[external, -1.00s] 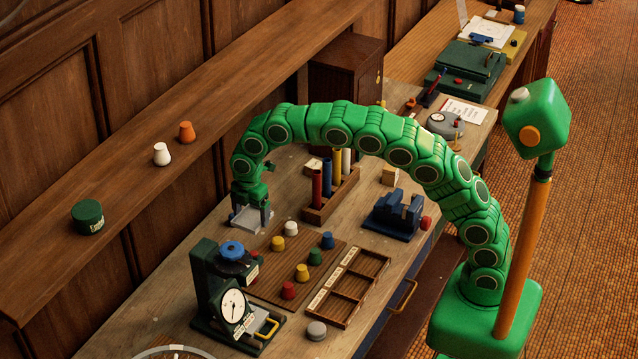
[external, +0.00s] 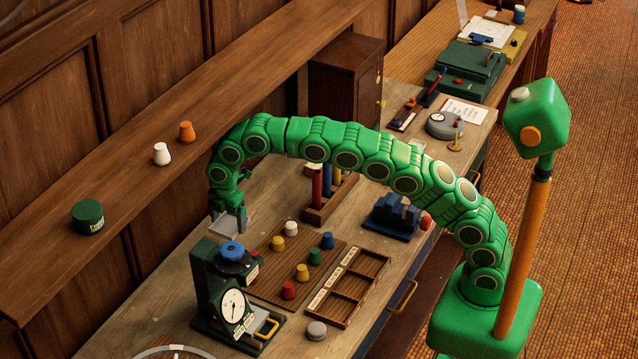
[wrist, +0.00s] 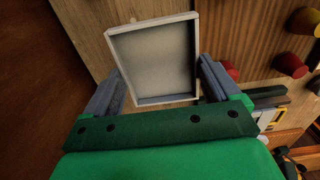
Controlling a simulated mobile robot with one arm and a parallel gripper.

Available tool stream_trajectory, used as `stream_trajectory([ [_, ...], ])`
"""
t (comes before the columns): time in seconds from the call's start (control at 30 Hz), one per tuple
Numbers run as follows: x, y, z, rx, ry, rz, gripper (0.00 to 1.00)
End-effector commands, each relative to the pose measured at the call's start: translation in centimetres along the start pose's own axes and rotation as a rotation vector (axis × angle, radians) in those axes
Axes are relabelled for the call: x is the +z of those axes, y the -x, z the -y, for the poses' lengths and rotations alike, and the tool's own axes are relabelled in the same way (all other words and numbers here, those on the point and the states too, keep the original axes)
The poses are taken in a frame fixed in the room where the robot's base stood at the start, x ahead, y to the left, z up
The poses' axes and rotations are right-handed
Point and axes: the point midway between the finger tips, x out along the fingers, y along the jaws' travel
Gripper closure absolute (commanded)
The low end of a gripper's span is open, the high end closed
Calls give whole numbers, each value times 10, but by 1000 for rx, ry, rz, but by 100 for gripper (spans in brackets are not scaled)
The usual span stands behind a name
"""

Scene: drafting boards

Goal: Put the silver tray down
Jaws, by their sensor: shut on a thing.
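The silver tray (external: 236,223) is a small, shallow, rectangular tray with a raised rim. My gripper (external: 229,212) is shut on it at the wall side of the workbench, behind the dark green dial device. In the wrist view the tray (wrist: 155,60) sits between the two grey fingers of my gripper (wrist: 160,85), with its inside empty and facing the camera. In the external view the tray is partly hidden by the fingers. It looks raised over the bench, but the height of the gap is hard to tell.
The green dial device (external: 222,300) stands close in front of the tray. A brown board (external: 262,290) with several coloured pegs lies to the right, beside a wooden divided tray (external: 347,287). A raised shelf (external: 125,185) runs along the wall. Bare bench (external: 165,295) shows left of the device.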

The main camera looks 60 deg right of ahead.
Motion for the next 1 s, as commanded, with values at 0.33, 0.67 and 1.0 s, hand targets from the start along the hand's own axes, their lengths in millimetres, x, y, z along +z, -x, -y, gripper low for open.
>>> stream_trajectory([
  [0.33, -7, -20, -25, -4, 0, 0, 40],
  [0.67, -13, -46, -46, -2, 0, 0, 40],
  [1.0, -17, -61, -59, -1, 0, 0, 40],
])
